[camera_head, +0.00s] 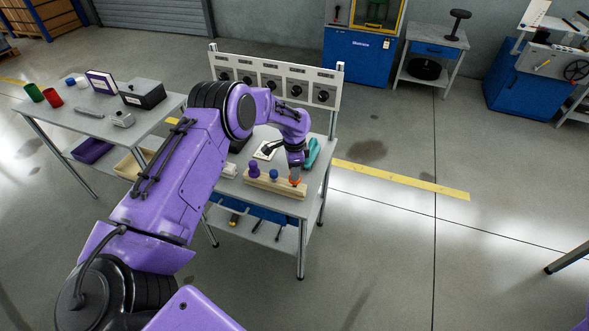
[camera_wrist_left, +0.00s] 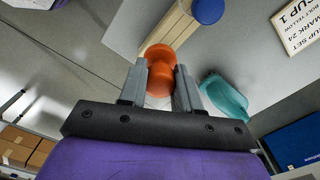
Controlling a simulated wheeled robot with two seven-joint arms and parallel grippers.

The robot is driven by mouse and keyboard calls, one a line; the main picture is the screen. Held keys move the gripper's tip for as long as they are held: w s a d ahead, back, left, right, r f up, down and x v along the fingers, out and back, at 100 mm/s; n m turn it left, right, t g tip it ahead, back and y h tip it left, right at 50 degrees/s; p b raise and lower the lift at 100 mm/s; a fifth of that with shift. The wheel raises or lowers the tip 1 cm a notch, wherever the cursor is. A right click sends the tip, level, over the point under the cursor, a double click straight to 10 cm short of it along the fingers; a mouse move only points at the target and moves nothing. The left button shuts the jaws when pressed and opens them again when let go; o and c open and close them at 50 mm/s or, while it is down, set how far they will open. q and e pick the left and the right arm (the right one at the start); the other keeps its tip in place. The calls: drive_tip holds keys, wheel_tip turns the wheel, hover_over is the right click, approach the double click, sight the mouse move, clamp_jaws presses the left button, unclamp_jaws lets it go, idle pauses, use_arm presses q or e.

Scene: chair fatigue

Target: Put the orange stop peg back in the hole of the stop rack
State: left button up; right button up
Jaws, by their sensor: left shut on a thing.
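The stop rack (camera_head: 272,190) is a pale wooden block on the small workbench, and its end also shows in the wrist view (camera_wrist_left: 172,28). A purple peg (camera_head: 254,170) and a blue peg (camera_head: 273,175) stand upright in it. The blue top also shows in the wrist view (camera_wrist_left: 208,11). My left gripper (camera_head: 295,174) points down at the rack's right end. It is shut on the orange stop peg (camera_wrist_left: 158,70), whose orange head shows between the fingers. The hole is hidden, and I cannot tell whether the peg's lower end is in it. My right gripper is out of view.
A teal object (camera_head: 312,152) lies close to my left gripper, behind the rack. A white panel with dark dials (camera_head: 275,80) stands along the bench's back edge. A side table (camera_head: 60,112) with cups and a black box is at left.

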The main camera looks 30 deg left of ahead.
use_arm(q)
drive_tip(key=shift+f+b, duration=1.15)
drive_tip(key=shift+f, duration=0.35)
drive_tip(key=o, duration=1)
drive_tip(key=shift+o, duration=0.2)
wheel_tip(320, 180, up, 11)
drive_tip(key=shift+f+b, duration=0.2)
drive_tip(key=shift+b, duration=0.8)
